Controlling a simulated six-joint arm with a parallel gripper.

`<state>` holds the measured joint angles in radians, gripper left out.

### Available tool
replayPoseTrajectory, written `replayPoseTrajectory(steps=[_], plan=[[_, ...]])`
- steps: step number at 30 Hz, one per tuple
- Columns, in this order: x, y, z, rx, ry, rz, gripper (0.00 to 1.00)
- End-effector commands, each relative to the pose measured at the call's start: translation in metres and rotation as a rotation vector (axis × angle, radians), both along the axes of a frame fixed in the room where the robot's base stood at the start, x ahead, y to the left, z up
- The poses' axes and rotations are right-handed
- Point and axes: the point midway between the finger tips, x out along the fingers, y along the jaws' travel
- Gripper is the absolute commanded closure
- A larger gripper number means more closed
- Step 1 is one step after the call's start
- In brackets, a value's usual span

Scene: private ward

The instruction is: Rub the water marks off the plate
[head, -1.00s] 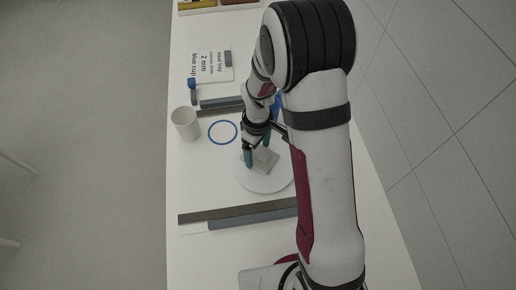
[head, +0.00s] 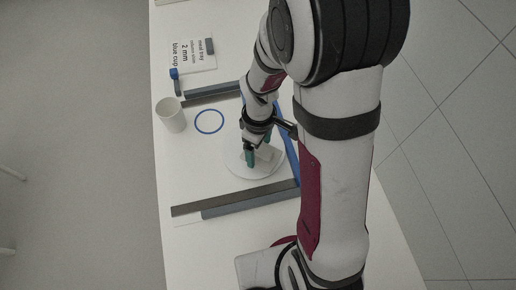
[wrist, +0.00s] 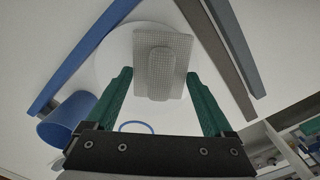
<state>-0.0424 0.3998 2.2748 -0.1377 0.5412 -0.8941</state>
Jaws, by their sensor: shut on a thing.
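The white plate (head: 237,170) lies flat on the table below my gripper; it also shows in the wrist view (wrist: 108,55). My gripper (head: 252,158) is over the plate with its green fingers pointing down. In the wrist view my gripper (wrist: 160,76) has its fingers on either side of the raised grip of a light grey, fine-textured pad (wrist: 142,84). The gripper is shut on this pad (head: 268,155), which lies over part of the plate. I cannot make out any water marks; the pad and fingers hide part of the plate.
A white cup (head: 171,117) and a blue ring (head: 209,121) are left of the plate. Grey bars (head: 236,197) and a blue bar (head: 290,158) border the area. A blue cup (wrist: 66,122) shows in the wrist view. A printed sign (head: 190,52) lies farther back.

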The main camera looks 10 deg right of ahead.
Motion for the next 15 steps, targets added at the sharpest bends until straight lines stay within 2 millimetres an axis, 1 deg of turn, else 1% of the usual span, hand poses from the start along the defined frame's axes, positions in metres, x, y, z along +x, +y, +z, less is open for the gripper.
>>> replayPoseTrajectory(steps=[9,15], plan=[[0.001,0.000,0.029,0.000,-0.003,0.000,0.66],[0.001,0.000,0.044,-0.001,-0.002,0.000,0.66]])
